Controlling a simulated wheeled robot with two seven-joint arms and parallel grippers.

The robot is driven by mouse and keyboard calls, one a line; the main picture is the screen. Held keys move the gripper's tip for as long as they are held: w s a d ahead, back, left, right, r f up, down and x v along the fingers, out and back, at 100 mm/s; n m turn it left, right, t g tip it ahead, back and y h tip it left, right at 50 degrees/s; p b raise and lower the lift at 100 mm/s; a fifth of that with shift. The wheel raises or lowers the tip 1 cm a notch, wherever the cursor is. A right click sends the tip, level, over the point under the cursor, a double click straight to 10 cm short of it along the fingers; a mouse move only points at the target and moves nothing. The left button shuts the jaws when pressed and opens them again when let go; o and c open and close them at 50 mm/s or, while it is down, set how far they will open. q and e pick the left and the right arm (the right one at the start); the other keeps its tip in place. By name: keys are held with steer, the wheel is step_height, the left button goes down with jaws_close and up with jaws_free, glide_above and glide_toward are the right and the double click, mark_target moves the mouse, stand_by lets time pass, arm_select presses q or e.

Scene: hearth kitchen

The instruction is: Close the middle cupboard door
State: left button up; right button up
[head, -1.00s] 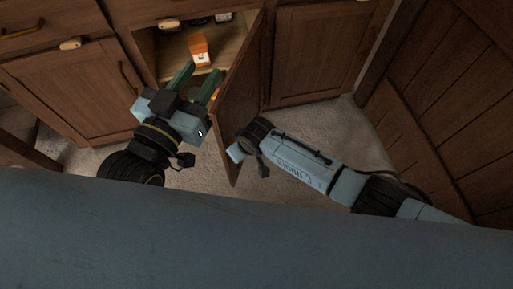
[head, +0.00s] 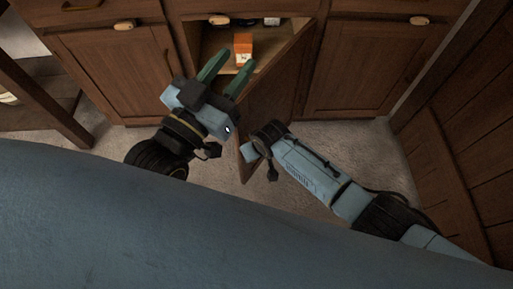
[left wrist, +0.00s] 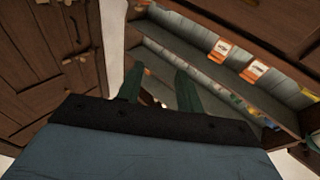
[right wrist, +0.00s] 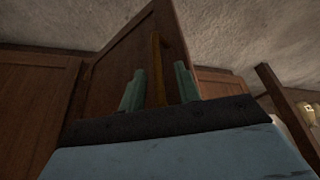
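The middle cupboard door (head: 280,98) is brown wood and stands wide open, swung out toward me. The open middle cupboard (head: 213,42) holds an orange box (head: 243,47). My left gripper (head: 227,75) is open and empty in front of the opening; its two green fingers also show apart in the left wrist view (left wrist: 158,90). My right gripper's fingers are hidden in the head view, where its wrist is beside the door's lower free edge. In the right wrist view the right gripper (right wrist: 160,88) has its fingers apart, with the door's upright handle (right wrist: 158,68) seen between them. Contact cannot be told.
A shut door (head: 113,75) is left of the opening and another shut door (head: 362,68) is to its right. Drawers (head: 95,8) run above. A plank wooden panel (head: 460,150) bounds the right side. Grey floor (head: 330,150) is clear around the doors.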

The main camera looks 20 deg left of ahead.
steer(key=shift+w+r, duration=0.1)
steer(key=shift+r, duration=0.05)
